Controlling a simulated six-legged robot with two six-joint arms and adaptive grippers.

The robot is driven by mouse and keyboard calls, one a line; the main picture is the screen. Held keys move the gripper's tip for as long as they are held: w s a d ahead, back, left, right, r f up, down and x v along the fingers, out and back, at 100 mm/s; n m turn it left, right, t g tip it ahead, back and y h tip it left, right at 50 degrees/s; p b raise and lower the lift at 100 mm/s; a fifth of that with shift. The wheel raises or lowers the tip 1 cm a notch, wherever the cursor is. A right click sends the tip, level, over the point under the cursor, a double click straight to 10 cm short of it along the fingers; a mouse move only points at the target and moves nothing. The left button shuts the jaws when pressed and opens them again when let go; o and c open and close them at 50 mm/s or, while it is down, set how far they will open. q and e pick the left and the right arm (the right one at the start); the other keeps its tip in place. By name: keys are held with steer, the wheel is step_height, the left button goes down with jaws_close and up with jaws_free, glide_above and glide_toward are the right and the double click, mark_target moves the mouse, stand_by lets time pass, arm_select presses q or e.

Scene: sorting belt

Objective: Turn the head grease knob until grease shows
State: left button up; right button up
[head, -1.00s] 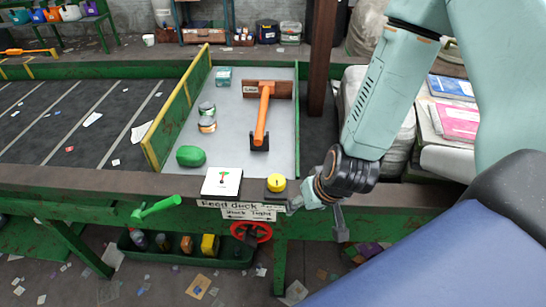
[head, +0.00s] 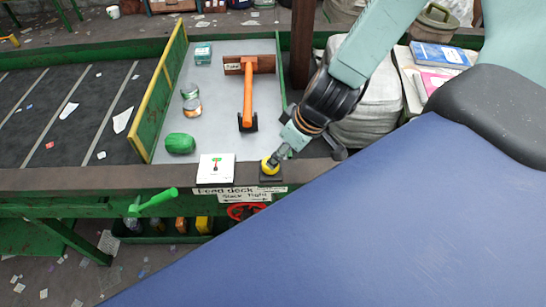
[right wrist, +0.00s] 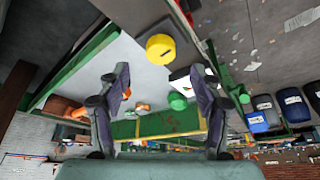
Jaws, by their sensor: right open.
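A round yellow knob (head: 266,168) sits on a small dark base (head: 271,179) at the front edge of the feed deck. My right gripper (head: 281,156) is just above and behind the knob and partly covers it in the head view. In the right wrist view the yellow knob (right wrist: 160,47) lies ahead of my right gripper (right wrist: 160,70), with a dark mark on its top. The two fingers are spread apart, with nothing held between them. My left gripper is not in view.
A green lump (head: 180,143), cans (head: 192,107) and an orange-handled tool (head: 247,95) are on the grey deck (head: 220,130). A red wheel (head: 240,211) and green lever (head: 155,202) are below the front edge.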

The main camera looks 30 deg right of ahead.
steer(key=b+x, duration=0.1)
steer(key=x, duration=0.1)
steer(key=b+x, duration=0.1)
steer(key=shift+w+a+f, duration=0.2)
steer(key=shift+w+a, duration=0.05)
steer(key=shift+w, duration=0.1)
steer(key=shift+w+a+f+b, duration=0.1)
steer(key=shift+f+b, duration=0.2)
steer(key=shift+b, duration=0.25)
steer(key=shift+f+b, duration=0.85)
steer(key=shift+b, duration=0.15)
steer(key=shift+w+f, duration=0.15)
steer(key=shift+f, duration=0.05)
steer(key=shift+w+a+f+b, duration=0.15)
steer(key=shift+w+f+b, duration=0.2)
steer(key=shift+w+b, duration=0.2)
steer(key=shift+s+r, duration=0.15)
steer(key=shift+s, duration=0.25)
steer(key=shift+c, duration=0.8)
steer(key=shift+w, duration=0.3)
steer(key=c, duration=1)
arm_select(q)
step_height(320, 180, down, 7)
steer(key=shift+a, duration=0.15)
